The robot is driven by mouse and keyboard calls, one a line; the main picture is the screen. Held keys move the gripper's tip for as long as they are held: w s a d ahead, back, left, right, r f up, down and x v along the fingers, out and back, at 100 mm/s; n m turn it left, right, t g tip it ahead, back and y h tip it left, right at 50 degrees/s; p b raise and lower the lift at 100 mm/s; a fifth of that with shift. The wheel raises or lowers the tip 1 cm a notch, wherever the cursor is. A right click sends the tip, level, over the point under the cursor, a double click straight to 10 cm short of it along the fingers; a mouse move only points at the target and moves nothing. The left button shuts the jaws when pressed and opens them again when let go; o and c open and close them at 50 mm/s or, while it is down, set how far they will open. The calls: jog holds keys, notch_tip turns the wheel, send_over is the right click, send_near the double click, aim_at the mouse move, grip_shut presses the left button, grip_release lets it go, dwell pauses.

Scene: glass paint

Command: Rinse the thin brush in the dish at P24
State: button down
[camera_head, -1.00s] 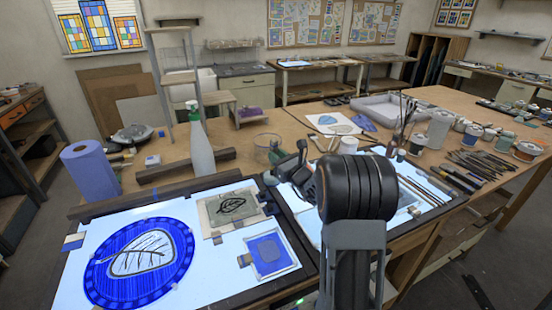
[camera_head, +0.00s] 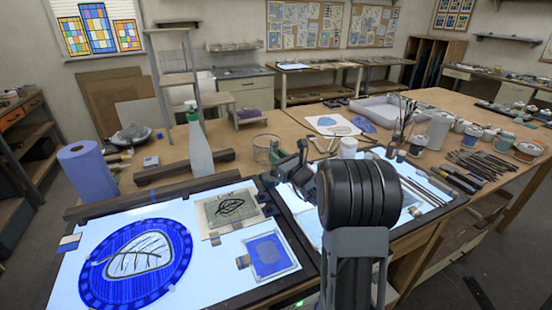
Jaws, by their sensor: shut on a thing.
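My gripper (camera_head: 272,180) shows small and partly hidden behind my dark wrist, low over the back edge between the two light tables. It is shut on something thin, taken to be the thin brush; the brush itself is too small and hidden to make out. A clear glass vessel (camera_head: 266,149) stands on the wooden table just behind the gripper, apart from it. I cannot read any P24 mark, so I cannot tell which vessel is the rinsing dish.
A spray bottle (camera_head: 198,150) and a blue paper roll (camera_head: 87,172) stand at the left. The left light table (camera_head: 75,283) bears a blue round leaf panel (camera_head: 135,264). A jar with upright brushes (camera_head: 402,140) and several paint pots stand at the right.

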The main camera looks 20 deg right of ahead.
aim_at(275, 147)
jog(key=shift+a+b, duration=0.4)
jog(key=shift+a, duration=0.25)
jog(key=shift+d, duration=0.15)
jog(key=shift+d, duration=0.2)
jog(key=shift+r, duration=0.1)
jog(key=shift+s+r+p, duration=0.15)
jog(key=shift+r+p, duration=0.15)
jog(key=shift+r, duration=0.6)
jog(key=shift+s+r+p, duration=0.15)
jog(key=shift+r+p, duration=0.15)
jog(key=shift+r, duration=0.55)
jog(key=shift+r+p, duration=1.15)
jog(key=shift+r, duration=1.05)
